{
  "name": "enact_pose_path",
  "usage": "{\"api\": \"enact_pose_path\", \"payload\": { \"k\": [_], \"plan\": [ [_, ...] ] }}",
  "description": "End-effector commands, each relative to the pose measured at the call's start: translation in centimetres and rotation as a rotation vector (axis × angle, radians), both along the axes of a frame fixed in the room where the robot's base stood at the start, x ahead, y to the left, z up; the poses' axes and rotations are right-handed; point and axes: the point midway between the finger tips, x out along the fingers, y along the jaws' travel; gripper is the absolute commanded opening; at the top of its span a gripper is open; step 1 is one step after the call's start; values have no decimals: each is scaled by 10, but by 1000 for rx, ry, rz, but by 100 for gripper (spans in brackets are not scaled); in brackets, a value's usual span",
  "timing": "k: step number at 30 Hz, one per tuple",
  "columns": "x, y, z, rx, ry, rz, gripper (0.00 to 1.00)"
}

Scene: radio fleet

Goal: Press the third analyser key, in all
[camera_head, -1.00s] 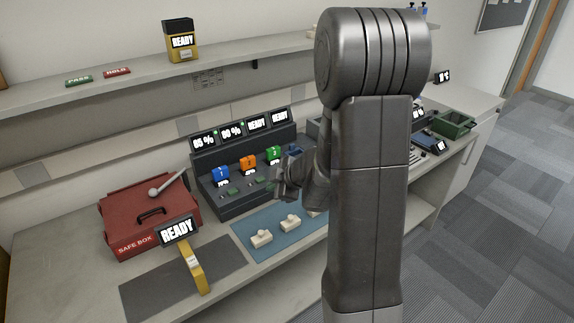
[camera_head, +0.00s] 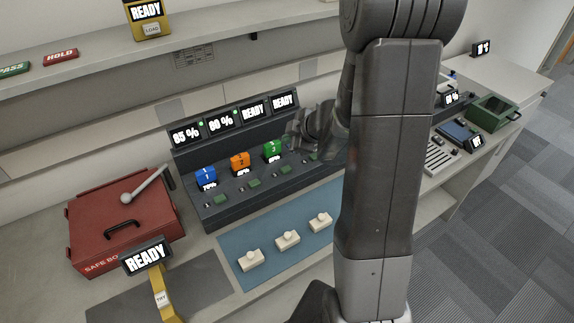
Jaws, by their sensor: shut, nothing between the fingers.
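I cannot tell for sure which device is the analyser. A grey unit with small keys (camera_head: 440,158) stands right of my arm, with a screen unit (camera_head: 473,142) beside it; the labels are too small to read. My gripper (camera_head: 298,133) is shut and empty. It appears in front of the right end of the dark charger rack (camera_head: 240,197), near the green radio 3 (camera_head: 272,150). Contact cannot be told. My arm hides the bench between the rack and the grey unit.
The rack also holds a blue radio (camera_head: 205,176) and an orange radio (camera_head: 239,161). A red safe box (camera_head: 90,232), a yellow READY stand (camera_head: 160,285) and a blue mat (camera_head: 262,235) with cream pieces lie left. A green tray (camera_head: 495,113) stands far right.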

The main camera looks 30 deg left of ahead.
Motion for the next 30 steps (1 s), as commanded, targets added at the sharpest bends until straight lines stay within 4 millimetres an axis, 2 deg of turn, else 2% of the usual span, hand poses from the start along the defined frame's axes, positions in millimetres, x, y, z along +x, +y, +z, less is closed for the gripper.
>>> {"api": "enact_pose_path", "payload": {
  "k": [11, 30],
  "plan": [
    [0, 0, -9, 0, 0, 0, 0],
    [0, 0, -75, 0, 1, -1, 0]
  ]
}}
